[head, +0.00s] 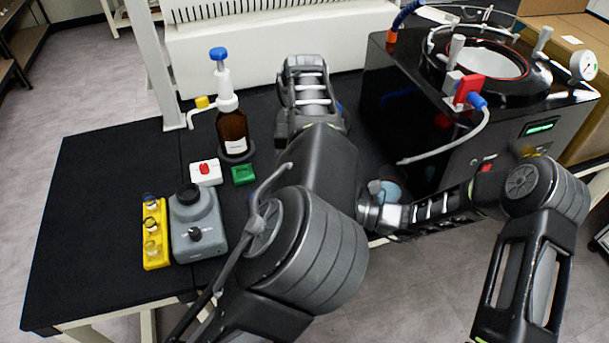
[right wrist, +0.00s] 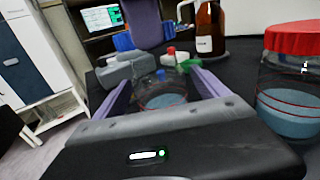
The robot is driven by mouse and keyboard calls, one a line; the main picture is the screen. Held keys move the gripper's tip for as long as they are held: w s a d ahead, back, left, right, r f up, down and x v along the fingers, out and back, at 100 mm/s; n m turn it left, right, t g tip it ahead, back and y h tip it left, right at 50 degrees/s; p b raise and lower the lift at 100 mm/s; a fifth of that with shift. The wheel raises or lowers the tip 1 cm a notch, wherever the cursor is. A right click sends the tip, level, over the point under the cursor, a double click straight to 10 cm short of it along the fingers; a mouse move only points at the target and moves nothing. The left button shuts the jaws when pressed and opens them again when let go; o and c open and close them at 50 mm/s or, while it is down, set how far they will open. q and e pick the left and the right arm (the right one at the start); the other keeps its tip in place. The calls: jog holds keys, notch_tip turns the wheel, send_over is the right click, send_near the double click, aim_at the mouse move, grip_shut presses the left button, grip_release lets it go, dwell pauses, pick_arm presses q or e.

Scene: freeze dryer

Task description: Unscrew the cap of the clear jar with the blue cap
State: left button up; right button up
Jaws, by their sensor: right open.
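The clear jar (right wrist: 162,98) with pale blue contents stands between the purple fingers of my right gripper (right wrist: 155,92) in the right wrist view. The jaws are open around it. In the head view, the jar (head: 392,190) shows beside my right gripper (head: 371,212), and no cap is visible on it. In the right wrist view, a blue cap-like piece (right wrist: 123,41) shows beside a purple part that looks like my left gripper (right wrist: 145,22). In the head view, my left arm hides its own fingertips, with a bit of blue beside it. Whether it grips the blue piece is unclear.
A red-capped jar (right wrist: 290,85) stands close right of my right gripper in its wrist view. The black freeze dryer (head: 410,120) is at right. The table's far left is clear.

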jog(key=shift+d, duration=0.1)
pick_arm(q)
jog(key=shift+r+p, duration=0.3)
jog(key=shift+p, duration=0.05)
pick_arm(e)
jog(key=v, duration=1.2)
